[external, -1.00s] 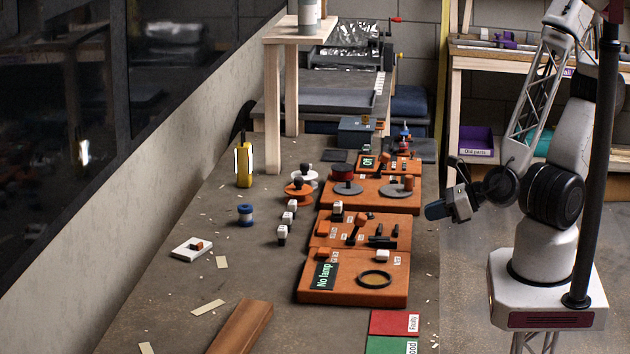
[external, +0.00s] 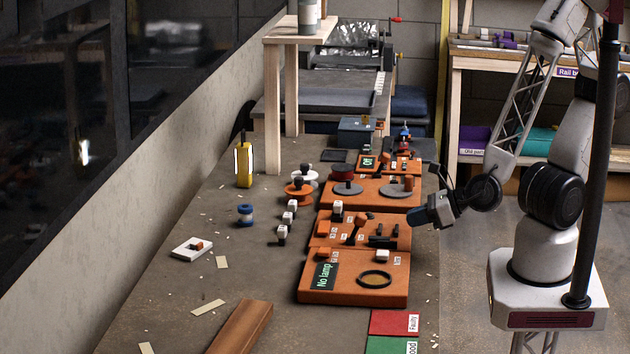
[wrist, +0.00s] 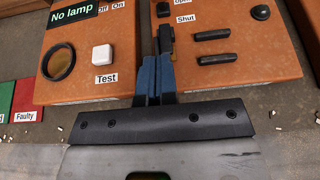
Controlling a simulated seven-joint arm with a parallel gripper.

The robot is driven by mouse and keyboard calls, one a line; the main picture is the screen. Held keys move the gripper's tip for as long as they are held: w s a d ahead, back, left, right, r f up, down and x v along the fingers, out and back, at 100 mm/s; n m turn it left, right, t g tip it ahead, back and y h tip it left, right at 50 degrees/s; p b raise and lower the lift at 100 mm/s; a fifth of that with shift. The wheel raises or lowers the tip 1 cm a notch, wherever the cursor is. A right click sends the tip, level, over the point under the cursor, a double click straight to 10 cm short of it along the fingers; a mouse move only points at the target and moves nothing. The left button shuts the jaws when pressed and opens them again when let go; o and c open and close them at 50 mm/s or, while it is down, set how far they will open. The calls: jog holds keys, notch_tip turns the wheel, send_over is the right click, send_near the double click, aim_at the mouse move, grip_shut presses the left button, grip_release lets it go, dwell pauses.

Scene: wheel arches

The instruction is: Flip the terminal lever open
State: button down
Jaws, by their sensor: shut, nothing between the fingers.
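The orange terminal board (wrist: 235,75) fills the right of the wrist view, with small "Open" and "Shut" labels. A black lever-like part (wrist: 165,38) lies along its left side beside the "Shut" label; I take it for the terminal lever. The board also shows in the external view (external: 330,228). My gripper (wrist: 155,62) has its blue fingers shut and empty, with the tips just in front of and left of the black part. I cannot tell whether they touch. In the external view my gripper (external: 417,218) is at the board's right edge.
Two black bars (wrist: 213,35) and a black knob (wrist: 260,12) stand on the same board. The "No lamp" board with a white Test button (wrist: 102,54) is close on the left. Red and green mats (external: 395,322) lie at the front.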

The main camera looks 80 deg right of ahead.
aim_at(356, 229)
jog(key=shift+x, duration=0.85)
jog(key=x, duration=0.3)
jog(key=shift+w+f, duration=0.15)
jog(key=shift+w, duration=0.15)
jog(key=shift+w+r, duration=0.25)
jog(key=shift+w, duration=0.35)
jog(key=shift+w+r, duration=0.25)
jog(key=shift+w, duration=0.35)
jog(key=shift+w+r, duration=0.25)
jog(key=shift+w, duration=0.45)
